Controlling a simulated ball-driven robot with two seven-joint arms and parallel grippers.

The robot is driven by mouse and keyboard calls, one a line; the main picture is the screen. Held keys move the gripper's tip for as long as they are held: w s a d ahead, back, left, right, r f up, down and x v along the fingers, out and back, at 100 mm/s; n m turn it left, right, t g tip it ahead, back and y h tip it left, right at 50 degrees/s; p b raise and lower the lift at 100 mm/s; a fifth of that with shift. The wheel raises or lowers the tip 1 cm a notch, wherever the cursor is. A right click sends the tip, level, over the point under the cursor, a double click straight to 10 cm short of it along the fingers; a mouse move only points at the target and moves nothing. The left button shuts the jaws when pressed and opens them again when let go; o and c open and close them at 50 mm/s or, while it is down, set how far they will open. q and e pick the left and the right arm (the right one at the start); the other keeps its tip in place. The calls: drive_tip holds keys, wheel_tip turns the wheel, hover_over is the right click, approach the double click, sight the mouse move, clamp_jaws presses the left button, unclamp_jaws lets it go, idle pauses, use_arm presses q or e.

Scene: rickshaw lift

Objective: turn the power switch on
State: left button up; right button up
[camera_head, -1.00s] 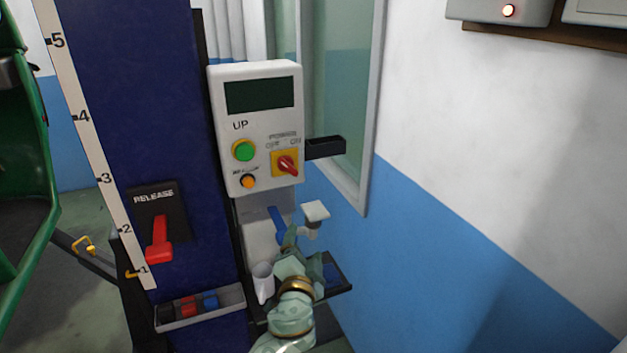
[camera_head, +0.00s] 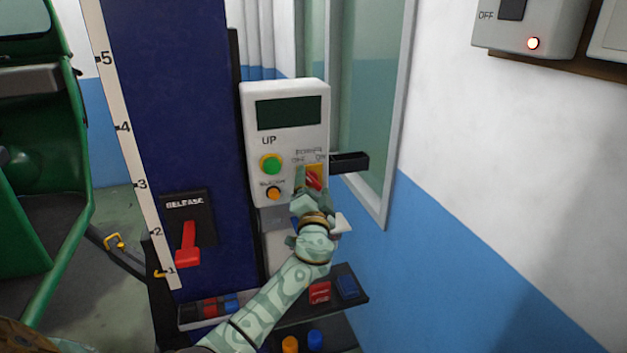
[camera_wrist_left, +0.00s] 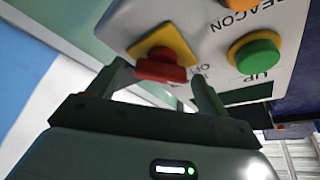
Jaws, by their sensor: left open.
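The power switch (camera_head: 314,180) is a red knob on a yellow plate, on the white control box under the "POWER OFF ON" lettering. In the head view my left gripper (camera_head: 307,180) is in front of it and hides part of the knob. In the left wrist view the red knob (camera_wrist_left: 160,68) and its yellow plate lie beyond and between the two fingers of my open left gripper (camera_wrist_left: 160,85). I cannot tell whether a finger touches the knob. My right gripper is not in view.
The control box (camera_head: 285,88) also carries a green UP button (camera_head: 270,163) and an orange beacon button (camera_head: 273,193). A red release lever (camera_head: 187,243) is on the blue column to the left. A small black shelf (camera_head: 350,162) juts out right of the box.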

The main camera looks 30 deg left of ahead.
use_arm(q)
drive_tip(key=shift+w+a+r, duration=0.15)
drive_tip(key=shift+w+a, duration=0.1)
drive_tip(key=shift+w, duration=0.25)
drive_tip(key=c, duration=1)
